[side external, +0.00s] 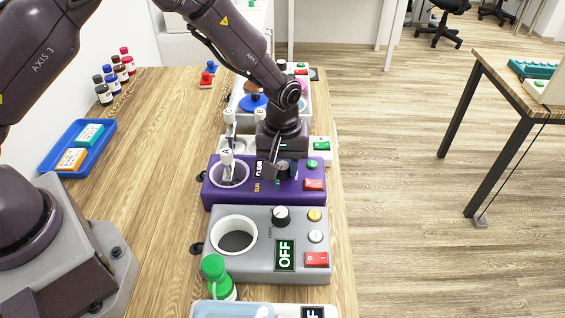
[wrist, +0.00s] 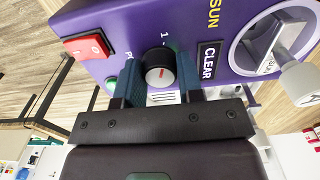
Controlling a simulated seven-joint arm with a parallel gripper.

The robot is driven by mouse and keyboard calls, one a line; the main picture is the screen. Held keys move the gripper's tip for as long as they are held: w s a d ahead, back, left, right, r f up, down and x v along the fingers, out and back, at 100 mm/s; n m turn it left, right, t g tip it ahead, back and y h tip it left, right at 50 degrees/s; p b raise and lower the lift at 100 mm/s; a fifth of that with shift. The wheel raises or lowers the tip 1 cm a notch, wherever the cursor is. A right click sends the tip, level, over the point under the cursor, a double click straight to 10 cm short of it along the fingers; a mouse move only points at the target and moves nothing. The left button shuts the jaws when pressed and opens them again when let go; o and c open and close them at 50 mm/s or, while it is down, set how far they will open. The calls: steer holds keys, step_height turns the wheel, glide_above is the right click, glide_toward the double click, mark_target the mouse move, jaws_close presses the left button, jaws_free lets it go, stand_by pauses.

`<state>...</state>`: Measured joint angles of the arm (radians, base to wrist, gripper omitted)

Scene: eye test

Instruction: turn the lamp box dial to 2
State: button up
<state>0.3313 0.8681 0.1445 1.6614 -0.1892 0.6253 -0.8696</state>
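My gripper (wrist: 158,80) is low over the purple box (side external: 213,190), its fingers on either side of a black dial (wrist: 160,68). The dial has a pale face with a red mark, and a "1" is printed beside it. I cannot tell if the fingers press on the dial or stand just clear. In the side view the gripper (side external: 277,160) partly covers this dial. The purple box's display (wrist: 208,62) reads "CLEAR". A grey box (side external: 215,265) in front has its own black dial (side external: 281,216) and a display (side external: 285,255) reading "OFF". I cannot read which box is the lamp box.
The purple box has a red rocker switch (side external: 313,184) and a white lever (side external: 227,164) in a round well. A green-capped bottle (side external: 217,277) stands by the grey box. A blue tray (side external: 48,168) and several small bottles (side external: 104,95) are at left. Wooden tabletop (side external: 165,170) between is clear.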

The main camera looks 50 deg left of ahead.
mark_target(282, 165)
steer(key=shift+m, duration=0.3)
steer(key=m, duration=0.6)
steer(key=shift+m, duration=0.3)
steer(key=m, duration=0.6)
steer(key=shift+m, duration=0.4)
steer(key=o, duration=0.9)
steer(key=shift+r, duration=0.1)
step_height(282, 165, up, 13)
steer(key=shift+f, duration=0.1)
